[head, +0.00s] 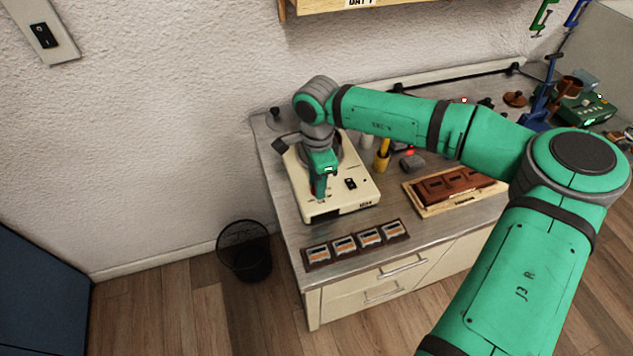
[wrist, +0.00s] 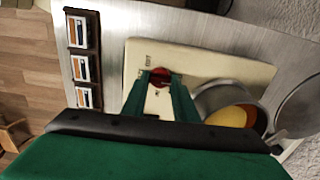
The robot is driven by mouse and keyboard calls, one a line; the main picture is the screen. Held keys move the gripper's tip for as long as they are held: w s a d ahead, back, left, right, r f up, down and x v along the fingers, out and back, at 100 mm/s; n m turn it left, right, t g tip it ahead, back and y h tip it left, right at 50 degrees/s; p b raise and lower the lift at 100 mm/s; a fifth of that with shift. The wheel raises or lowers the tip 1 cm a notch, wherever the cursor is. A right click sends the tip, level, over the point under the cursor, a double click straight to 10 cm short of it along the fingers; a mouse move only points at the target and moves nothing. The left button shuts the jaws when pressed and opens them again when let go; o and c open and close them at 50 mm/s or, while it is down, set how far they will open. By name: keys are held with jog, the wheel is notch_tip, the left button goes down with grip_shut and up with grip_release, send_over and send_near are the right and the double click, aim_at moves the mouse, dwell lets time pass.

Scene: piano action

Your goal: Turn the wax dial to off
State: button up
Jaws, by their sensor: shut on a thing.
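The wax heater is a cream box (head: 348,198) near the left end of the bench, and it also shows in the wrist view (wrist: 205,62). Its dial is a red knob (wrist: 160,77) on the top panel, with small printed marks around it that are too small to read. My gripper (wrist: 160,84) is shut on the red dial, with one green finger on each side of it. In the head view my gripper (head: 319,192) points down onto the box's panel and mostly hides the dial. A metal pot with orange wax (wrist: 232,115) sits on the box beside my fingers.
A dark rack of several labelled blocks (head: 357,243) lies along the bench's front edge. A wooden tray with brown pieces (head: 432,207) and a yellow cup (head: 382,161) are to the right. A black wire bin (head: 245,251) stands on the floor at left.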

jog(key=shift+s+a, duration=0.15)
jog(key=shift+a, duration=0.15)
jog(key=o, duration=1.1)
jog(key=shift+c, duration=0.2)
jog(key=shift+d, duration=0.15)
notch_tip(320, 180, up, 11)
jog(key=shift+f, duration=0.15)
